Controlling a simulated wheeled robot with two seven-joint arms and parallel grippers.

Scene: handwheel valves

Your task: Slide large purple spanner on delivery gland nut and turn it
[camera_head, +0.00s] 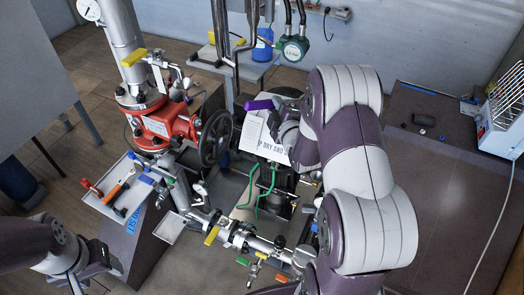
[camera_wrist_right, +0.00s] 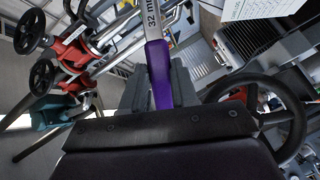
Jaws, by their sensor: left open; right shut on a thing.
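The large purple spanner (camera_wrist_right: 160,78) has a purple handle and a grey shank marked 32 mm. My right gripper (camera_wrist_right: 160,95) is shut on its handle; the spanner's jaw end is out of the wrist view. In the head view a purple end (camera_head: 260,104) shows beside my right gripper (camera_head: 285,128), held above the bench. A red valve (camera_head: 155,122) with a black handwheel (camera_head: 216,138) stands to its left. I cannot make out the delivery gland nut, and no contact between spanner and a nut shows. My left gripper (camera_head: 100,266) is open and empty at the lower left.
A tray (camera_head: 103,206) of tools lies left of the pipework. A white printed sheet (camera_head: 262,137) stands by my right gripper. Grey pipe (camera_head: 265,246) and green hoses (camera_head: 247,190) lie in front. The dark bench top (camera_head: 440,185) at right is mostly clear.

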